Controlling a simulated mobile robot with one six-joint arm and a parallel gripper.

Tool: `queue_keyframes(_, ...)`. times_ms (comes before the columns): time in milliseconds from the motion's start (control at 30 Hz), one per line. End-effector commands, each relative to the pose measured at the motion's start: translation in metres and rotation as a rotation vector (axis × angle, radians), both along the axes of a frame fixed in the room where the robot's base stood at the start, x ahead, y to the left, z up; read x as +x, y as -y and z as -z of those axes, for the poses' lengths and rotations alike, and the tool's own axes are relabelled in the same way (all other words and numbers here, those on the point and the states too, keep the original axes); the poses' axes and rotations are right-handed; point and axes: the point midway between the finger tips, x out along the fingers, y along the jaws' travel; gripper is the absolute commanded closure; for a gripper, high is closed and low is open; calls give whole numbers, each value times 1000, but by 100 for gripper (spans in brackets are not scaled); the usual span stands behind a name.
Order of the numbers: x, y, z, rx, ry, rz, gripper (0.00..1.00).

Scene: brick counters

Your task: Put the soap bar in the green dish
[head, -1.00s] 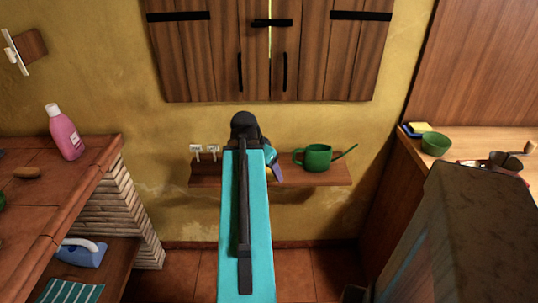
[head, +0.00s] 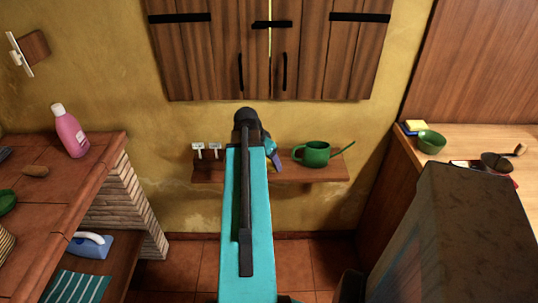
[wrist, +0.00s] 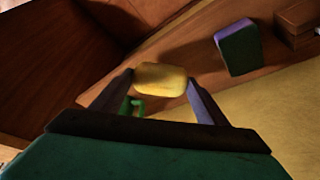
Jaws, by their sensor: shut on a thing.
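The soap bar (wrist: 160,78), a yellow rounded block, is held between the two fingers of my gripper (wrist: 159,84) in the wrist view. In the head view my arm hides the soap, and only a purple finger shows beside it, in front of the wall shelf. A green bowl-like dish (head: 432,142) stands on the right counter, well away from my gripper. Another green piece (head: 7,201) is cut off at the left edge, on the tiled counter; I cannot tell which of the two is the green dish.
A yellow-and-blue block (head: 414,127) lies behind the right bowl. Floor shows between the counters.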

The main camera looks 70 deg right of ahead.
Motion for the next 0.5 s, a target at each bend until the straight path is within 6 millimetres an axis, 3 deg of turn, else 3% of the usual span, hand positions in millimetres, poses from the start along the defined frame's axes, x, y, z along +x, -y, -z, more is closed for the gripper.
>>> queue_keyframes(500,19,53,4,0,0,1,56)
